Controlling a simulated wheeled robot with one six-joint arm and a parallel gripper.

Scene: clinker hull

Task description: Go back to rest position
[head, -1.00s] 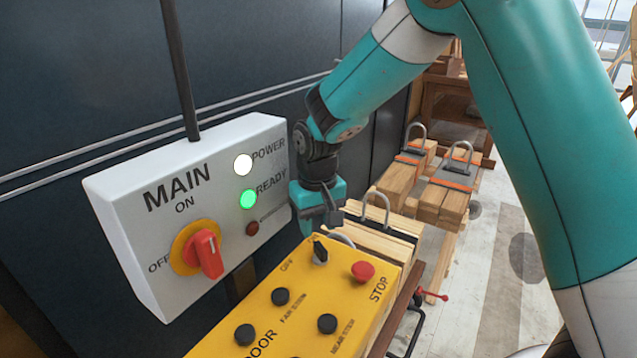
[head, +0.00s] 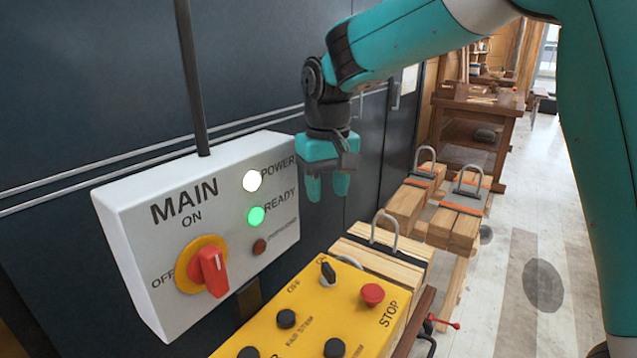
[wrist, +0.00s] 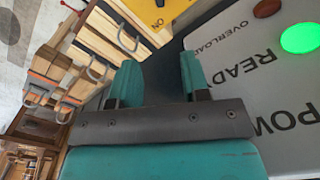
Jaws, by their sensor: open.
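My gripper (head: 328,186) hangs fingers down in the head view, just right of the white MAIN panel and above the wooden blocks. Its two teal fingers are apart with nothing between them; they also show in the wrist view (wrist: 158,82). The MAIN panel (head: 150,225) has a red rotary switch (head: 211,272) on a yellow disc, a lit white POWER lamp (head: 253,181) and a lit green READY lamp (head: 256,216). The OVERLOAD lamp (head: 260,247) is dark red and looks unlit. The gripper touches nothing that I can see.
A yellow control box (head: 300,312) with black knobs and a red STOP button (head: 372,294) is below the gripper. Timber blocks with metal shackles (head: 380,250) stand right of it. A dark wall (head: 90,80) is behind. Pale floor (head: 510,270) is open at right.

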